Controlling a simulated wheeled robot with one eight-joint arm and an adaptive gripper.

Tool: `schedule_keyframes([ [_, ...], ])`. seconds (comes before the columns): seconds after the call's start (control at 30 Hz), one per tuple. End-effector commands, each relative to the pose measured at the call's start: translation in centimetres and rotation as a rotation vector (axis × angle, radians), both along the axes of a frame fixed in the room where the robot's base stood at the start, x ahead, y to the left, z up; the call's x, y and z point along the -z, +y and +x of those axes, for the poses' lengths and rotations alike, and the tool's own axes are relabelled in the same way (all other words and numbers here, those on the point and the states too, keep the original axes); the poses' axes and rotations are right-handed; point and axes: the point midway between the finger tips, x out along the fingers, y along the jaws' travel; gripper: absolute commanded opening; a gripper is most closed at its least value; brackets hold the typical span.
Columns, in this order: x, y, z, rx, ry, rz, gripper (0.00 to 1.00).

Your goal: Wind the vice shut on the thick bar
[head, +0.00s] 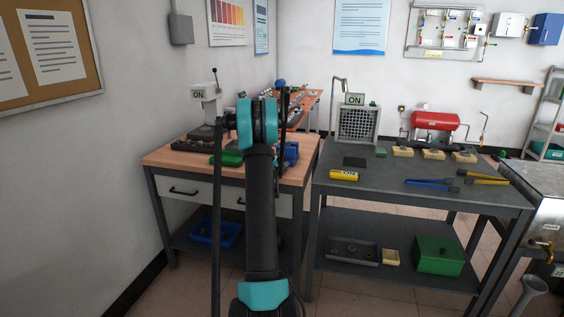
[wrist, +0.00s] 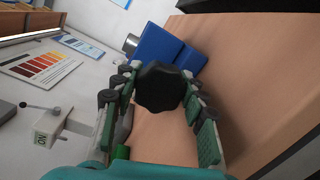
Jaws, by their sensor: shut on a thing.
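The blue vice (head: 291,153) is on the wooden-topped bench, partly hidden behind my arm in the head view. In the wrist view the vice (wrist: 168,48) lies just beyond a black lobed knob (wrist: 160,88). My gripper (wrist: 158,82) has its green-padded fingers on both sides of this knob and is shut on it. A grey metal cylinder (wrist: 131,43) sticks out beside the vice body; I cannot tell whether it is the thick bar. The vice's jaw gap is hidden. In the head view my arm hides the gripper and the knob.
The wooden bench top (head: 160,157) holds a green object (head: 230,158) and dark items left of my arm. A device with an ON sign (head: 198,94) stands at its back. The grey table (head: 400,172) at right bears a yellow cylinder (head: 344,175) and tongs (head: 432,185).

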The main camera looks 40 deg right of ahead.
Motion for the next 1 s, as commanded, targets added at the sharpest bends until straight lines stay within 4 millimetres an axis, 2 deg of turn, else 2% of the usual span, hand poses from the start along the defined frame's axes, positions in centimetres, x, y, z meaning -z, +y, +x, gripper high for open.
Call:
schedule_keyframes([
  [0.3,0.02,0.0,-0.04,0.0,-0.068,0.057,0.13],
  [0.73,0.03,0.01,-0.04,0.0,-0.074,0.063,0.13],
  [0.77,0.03,0.0,-0.05,0.0,-0.074,0.063,0.45],
  [0.9,0.03,0.0,-0.04,0.0,-0.074,0.063,0.63],
  [1.0,0.02,0.0,-0.04,0.0,-0.074,0.063,0.64],
])
